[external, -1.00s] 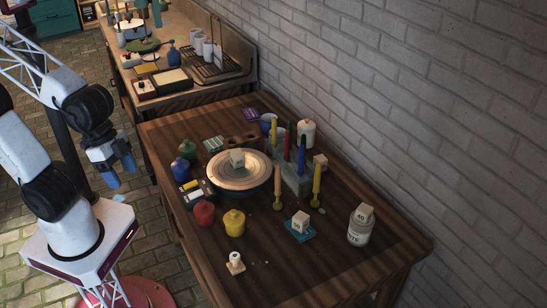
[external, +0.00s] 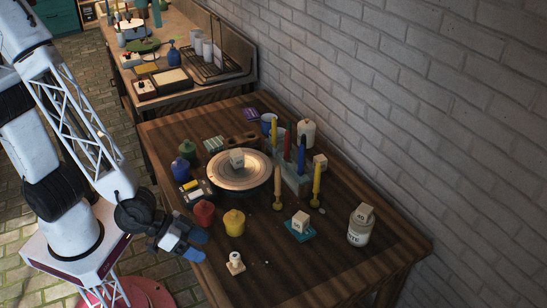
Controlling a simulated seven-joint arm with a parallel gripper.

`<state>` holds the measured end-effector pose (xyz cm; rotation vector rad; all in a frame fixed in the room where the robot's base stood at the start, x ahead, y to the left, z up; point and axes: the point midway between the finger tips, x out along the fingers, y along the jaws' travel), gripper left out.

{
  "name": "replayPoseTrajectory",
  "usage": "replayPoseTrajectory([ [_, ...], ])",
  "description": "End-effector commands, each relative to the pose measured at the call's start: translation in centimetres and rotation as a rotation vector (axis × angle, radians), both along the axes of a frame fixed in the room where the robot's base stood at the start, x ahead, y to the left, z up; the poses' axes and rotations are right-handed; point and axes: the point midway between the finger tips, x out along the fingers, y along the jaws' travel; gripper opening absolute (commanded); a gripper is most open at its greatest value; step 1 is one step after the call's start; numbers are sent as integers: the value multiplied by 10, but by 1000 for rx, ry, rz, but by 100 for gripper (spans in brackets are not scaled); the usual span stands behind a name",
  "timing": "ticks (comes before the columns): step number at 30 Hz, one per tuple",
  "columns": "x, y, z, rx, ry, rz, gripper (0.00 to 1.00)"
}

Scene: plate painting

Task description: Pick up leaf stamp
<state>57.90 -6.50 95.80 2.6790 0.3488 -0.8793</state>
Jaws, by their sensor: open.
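I cannot make out a leaf mark on anything, so I cannot tell which thing is the leaf stamp. A small pale block with a white round top (external: 235,262) stands near the table's front-left edge and may be a stamp. My gripper (external: 197,246) is open and empty, with blue fingertips. In the picture it is at the table's left edge, left of the pale block and below the red pot (external: 204,212). It is apart from the block.
A yellow pot (external: 234,223) stands between my gripper and a teal pad (external: 300,232) bearing a white cube. A turntable with a plate (external: 258,180) and candles (external: 317,180) fill the middle. A labelled jar (external: 359,232) stands right. The front of the table is mostly clear.

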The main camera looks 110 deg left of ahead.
Motion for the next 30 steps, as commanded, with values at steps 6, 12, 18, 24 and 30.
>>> replayPoseTrajectory([
  [6,9,13,-44,113,-70,147,63],
  [12,6,26,-73,230,-121,260,63],
  [18,2,32,-85,300,-145,315,63],
  [24,1,34,-86,312,-150,325,63],
  [30,1,34,-86,310,-150,324,63],
])
